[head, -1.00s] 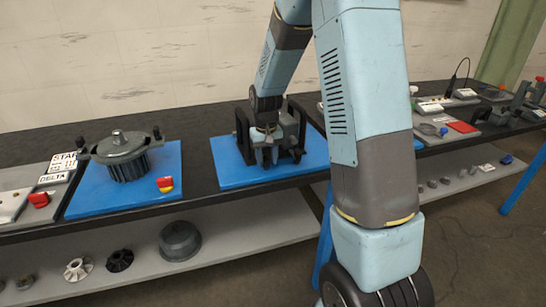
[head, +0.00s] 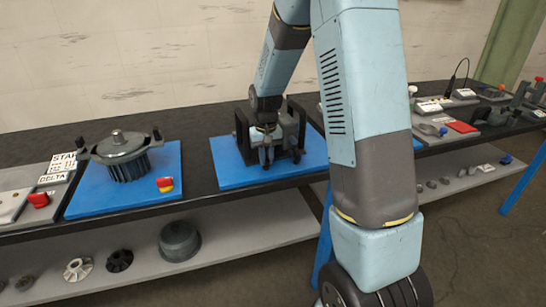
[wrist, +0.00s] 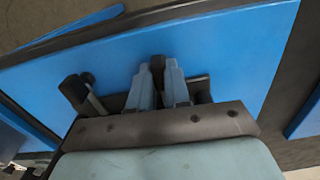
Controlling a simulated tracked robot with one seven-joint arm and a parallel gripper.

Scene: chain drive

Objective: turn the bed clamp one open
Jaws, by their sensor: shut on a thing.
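My gripper (head: 266,157) is at the front of the black chain drive frame (head: 298,122) on the middle blue plate (head: 230,174). In the wrist view, the two grey fingers (wrist: 158,88) are shut on a dark upright part (wrist: 157,65) between them, which looks like the handle of bed clamp one. A second black handle or knob (wrist: 74,90) stands to the left, apart from the fingers. The clamp's base is hidden behind my gripper body, so its angle cannot be told.
A lower shelf holds a grey pot (head: 180,241). The blue plate's front strip is clear.

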